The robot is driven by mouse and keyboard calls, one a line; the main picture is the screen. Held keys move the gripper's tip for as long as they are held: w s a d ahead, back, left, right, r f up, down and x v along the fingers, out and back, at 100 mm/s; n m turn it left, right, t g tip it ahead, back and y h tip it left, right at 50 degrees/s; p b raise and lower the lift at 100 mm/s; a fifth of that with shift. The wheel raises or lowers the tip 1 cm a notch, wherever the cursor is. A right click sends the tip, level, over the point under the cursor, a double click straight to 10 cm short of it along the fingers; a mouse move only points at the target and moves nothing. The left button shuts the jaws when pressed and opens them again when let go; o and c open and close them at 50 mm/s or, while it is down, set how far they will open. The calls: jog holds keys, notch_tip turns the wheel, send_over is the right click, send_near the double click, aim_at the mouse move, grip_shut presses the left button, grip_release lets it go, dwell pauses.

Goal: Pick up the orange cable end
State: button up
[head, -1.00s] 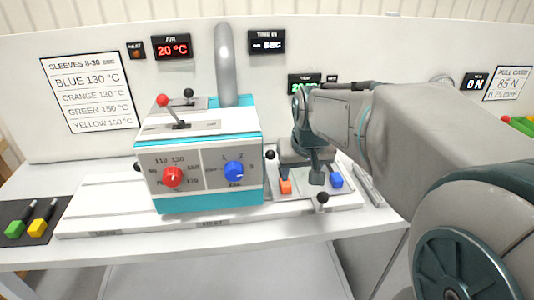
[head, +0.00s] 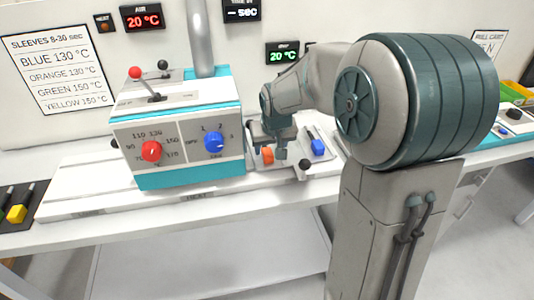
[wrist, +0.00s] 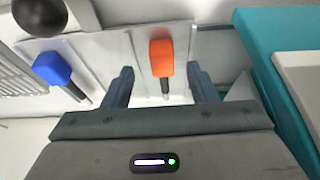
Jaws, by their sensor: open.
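The orange cable end (wrist: 161,58) lies on a pale plate in the wrist view, with a dark cable stub toward my gripper. My gripper (wrist: 163,80) is open, with one finger on each side of the orange end and a visible gap to both. In the head view the orange cable end (head: 267,155) shows beside the fingers of my gripper (head: 269,152). I cannot tell the height of the fingers above the plate.
A blue cable end (wrist: 52,67) lies to the left in the wrist view, near a black ball knob (wrist: 38,14). The teal and white heater box (head: 180,130) stands close to the gripper. A yellow cable end (head: 17,214) sits at far left.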

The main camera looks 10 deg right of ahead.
aim_at(268, 154)
jog(key=x, duration=0.3)
jog(key=shift+a+f, duration=0.15)
jog(key=c, duration=1.1)
